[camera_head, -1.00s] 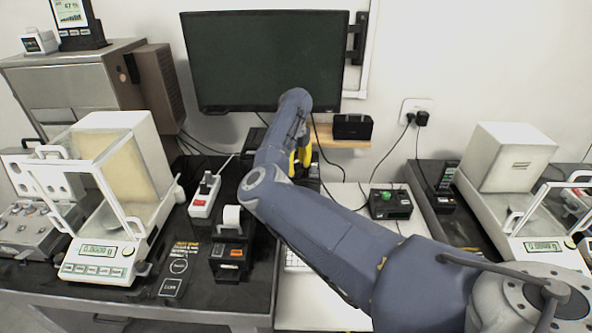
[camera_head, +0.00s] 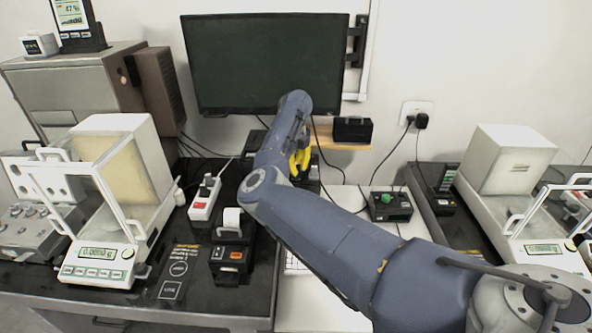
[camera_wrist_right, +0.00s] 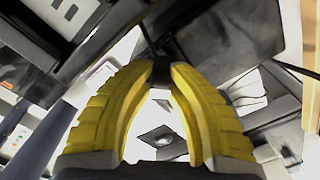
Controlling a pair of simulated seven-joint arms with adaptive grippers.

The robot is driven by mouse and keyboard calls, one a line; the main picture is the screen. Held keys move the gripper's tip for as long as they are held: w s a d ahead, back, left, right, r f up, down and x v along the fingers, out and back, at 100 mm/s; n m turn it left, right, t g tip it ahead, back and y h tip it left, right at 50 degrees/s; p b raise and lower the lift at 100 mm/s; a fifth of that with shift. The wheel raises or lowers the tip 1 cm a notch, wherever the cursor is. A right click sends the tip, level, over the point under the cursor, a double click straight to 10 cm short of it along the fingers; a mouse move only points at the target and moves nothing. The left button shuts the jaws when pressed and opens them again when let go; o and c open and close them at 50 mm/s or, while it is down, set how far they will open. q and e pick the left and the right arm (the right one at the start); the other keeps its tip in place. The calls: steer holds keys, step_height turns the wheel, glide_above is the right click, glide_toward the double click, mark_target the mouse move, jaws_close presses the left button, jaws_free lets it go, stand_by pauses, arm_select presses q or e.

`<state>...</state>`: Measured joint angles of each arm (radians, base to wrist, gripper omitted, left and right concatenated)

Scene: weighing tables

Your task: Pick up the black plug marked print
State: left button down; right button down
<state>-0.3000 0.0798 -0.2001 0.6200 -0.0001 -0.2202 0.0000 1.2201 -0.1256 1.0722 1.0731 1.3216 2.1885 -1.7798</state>
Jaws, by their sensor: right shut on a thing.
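My right gripper (camera_head: 301,163) shows as yellow fingers at the end of the blue-grey arm, below the monitor and partly hidden by the arm. In the right wrist view its two yellow fingers (camera_wrist_right: 161,75) close at the tips on a small black plug (camera_wrist_right: 161,72). I cannot read any marking on it. Another black plug (camera_head: 207,181) stands in a white power strip (camera_head: 202,206) on the dark table, left of the arm. My left gripper is not in view.
A black printer (camera_head: 230,261) with a paper roll stands on the left table. A balance (camera_head: 100,262) is further left. A black box with a green button (camera_head: 389,209) is right of the arm. A monitor (camera_head: 265,62) and cables are behind.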

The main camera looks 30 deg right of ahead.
step_height(320, 180, up, 19)
glide_above(296, 164)
steer(key=s, duration=0.1)
step_height(296, 164, down, 7)
step_height(296, 164, down, 6)
steer(key=n, duration=0.4)
steer(key=shift+w+d+r+n, duration=0.1)
steer(key=shift+r+n, duration=0.1)
steer(key=shift+n, duration=0.2)
steer(key=shift+w+f+n, duration=0.15)
steer(key=shift+f+n, duration=0.05)
steer(key=shift+n, duration=0.4)
steer(key=shift+w+n, duration=0.35)
steer(key=shift+n, duration=0.75)
steer(key=shift+f+n, duration=0.15)
steer(key=shift+n, duration=0.15)
steer(key=shift+f, duration=2.55)
steer(key=shift+f, duration=0.45)
